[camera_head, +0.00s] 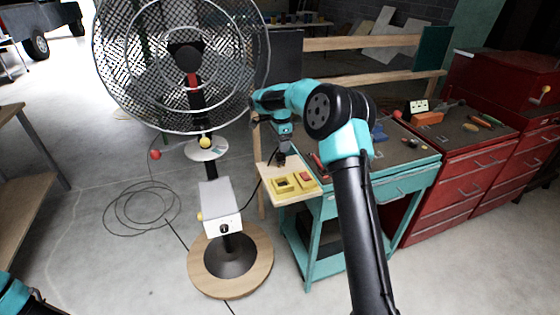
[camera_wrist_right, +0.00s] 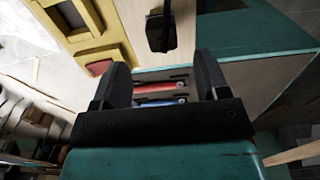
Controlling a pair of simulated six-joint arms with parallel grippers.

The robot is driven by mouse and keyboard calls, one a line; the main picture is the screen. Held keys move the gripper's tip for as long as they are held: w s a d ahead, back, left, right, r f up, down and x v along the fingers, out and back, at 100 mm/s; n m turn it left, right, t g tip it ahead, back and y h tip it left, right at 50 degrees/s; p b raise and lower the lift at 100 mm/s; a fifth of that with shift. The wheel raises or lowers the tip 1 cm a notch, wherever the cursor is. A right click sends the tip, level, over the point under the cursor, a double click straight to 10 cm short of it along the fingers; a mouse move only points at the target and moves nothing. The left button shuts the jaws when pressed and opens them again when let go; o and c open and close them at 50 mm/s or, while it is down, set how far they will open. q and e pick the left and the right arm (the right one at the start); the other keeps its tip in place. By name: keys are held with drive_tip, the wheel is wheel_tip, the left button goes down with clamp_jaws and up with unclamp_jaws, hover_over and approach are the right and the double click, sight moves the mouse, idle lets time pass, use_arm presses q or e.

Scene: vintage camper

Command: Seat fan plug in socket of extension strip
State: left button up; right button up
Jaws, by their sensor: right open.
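The yellow extension strip (camera_head: 293,190) lies on a light wooden shelf beside the teal bench, with a dark socket opening and a red switch. It also shows at the upper left of the right wrist view (camera_wrist_right: 93,52). A black plug (camera_wrist_right: 160,33) lies on the pale wood beside the strip, apart from it. The tall fan (camera_head: 188,57) stands to the left on a round wooden base. My right gripper (camera_head: 282,157) is above the shelf, just behind the strip; its fingers (camera_wrist_right: 161,66) are open and empty, with the plug ahead of them. My left gripper is out of view.
The teal bench (camera_head: 406,180) stands right of the shelf. Red and blue-handled tools (camera_wrist_right: 160,87) show between my fingers, farther below. Red tool cabinets (camera_head: 462,165) stand farther right. A black cable (camera_head: 140,207) lies coiled on the floor at left.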

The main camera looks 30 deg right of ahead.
sight(280, 155)
drive_tip(key=shift+f, duration=0.6)
drive_tip(key=shift+w+f, duration=0.15)
drive_tip(key=shift+f, duration=2.45)
drive_tip(key=c, duration=1)
drive_tip(key=shift+r, duration=0.15)
drive_tip(key=shift+c, duration=0.2)
